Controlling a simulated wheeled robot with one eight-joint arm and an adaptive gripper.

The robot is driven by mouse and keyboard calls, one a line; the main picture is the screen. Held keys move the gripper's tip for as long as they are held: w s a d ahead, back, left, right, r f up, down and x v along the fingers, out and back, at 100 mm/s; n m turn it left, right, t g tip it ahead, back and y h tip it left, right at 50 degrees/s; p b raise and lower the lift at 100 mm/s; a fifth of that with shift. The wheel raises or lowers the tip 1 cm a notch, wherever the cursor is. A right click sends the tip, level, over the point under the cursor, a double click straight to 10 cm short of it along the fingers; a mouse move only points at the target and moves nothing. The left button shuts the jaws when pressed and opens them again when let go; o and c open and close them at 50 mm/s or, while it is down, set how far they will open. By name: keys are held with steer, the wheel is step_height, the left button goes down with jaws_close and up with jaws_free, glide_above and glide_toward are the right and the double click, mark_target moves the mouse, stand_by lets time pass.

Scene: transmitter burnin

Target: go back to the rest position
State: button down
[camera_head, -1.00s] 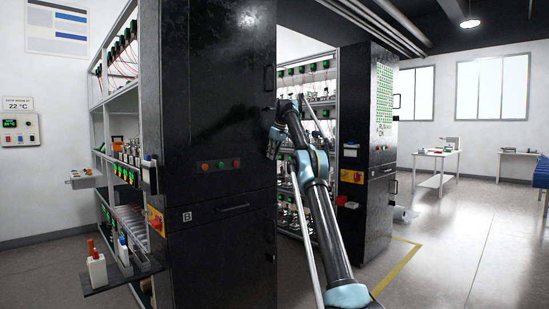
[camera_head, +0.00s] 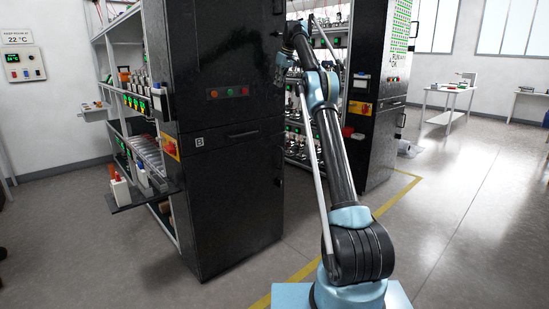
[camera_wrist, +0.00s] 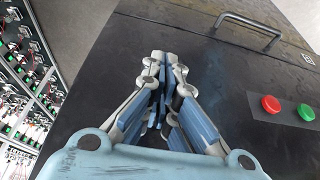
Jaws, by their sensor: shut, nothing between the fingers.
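My gripper (camera_wrist: 160,75) is shut and empty in the wrist view, its blue-padded fingers together in front of a black cabinet face. In the head view my gripper (camera_head: 281,80) is small and dark at the far end of my raised arm, beside the right edge of the black cabinet (camera_head: 235,195). Whether it touches the cabinet cannot be told. The arm rises from its base at the bottom right of the picture. The fingertips are too small to make out in the head view.
The cabinet has red and green buttons (camera_wrist: 288,109) and a handle (camera_wrist: 248,30). Racks of devices (camera_wrist: 25,85) fill the wrist view's left. A second black cabinet (camera_head: 375,140) stands behind my arm. A small shelf (camera_head: 140,196) juts out at left. Open floor (camera_head: 460,220) lies at right.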

steer(key=s+d+r+m, duration=0.1)
steer(key=s+d+r, duration=0.15)
steer(key=s, duration=0.45)
steer(key=s+d+r+m, duration=0.1)
steer(key=s+d+r, duration=0.15)
steer(key=s, duration=0.45)
steer(key=s+d+f+m+h, duration=0.1)
steer(key=s+d+f, duration=0.2)
steer(key=s, duration=0.8)
steer(key=s+d+f+m+h, duration=0.1)
steer(key=s+d+f, duration=0.2)
steer(key=s, duration=0.8)
steer(key=s+d+f+m, duration=0.2)
steer(key=s+f, duration=1.5)
steer(key=s, duration=0.2)
steer(key=s+d+f+m+g+h, duration=0.1)
steer(key=s+d+f+m, duration=0.1)
steer(key=s+f, duration=1.6)
steer(key=shift+s+d+f, duration=0.35)
steer(key=shift+s+d, duration=0.4)
steer(key=shift+d, duration=0.1)
steer(key=shift+w+f, duration=0.2)
steer(key=shift+w, duration=0.25)
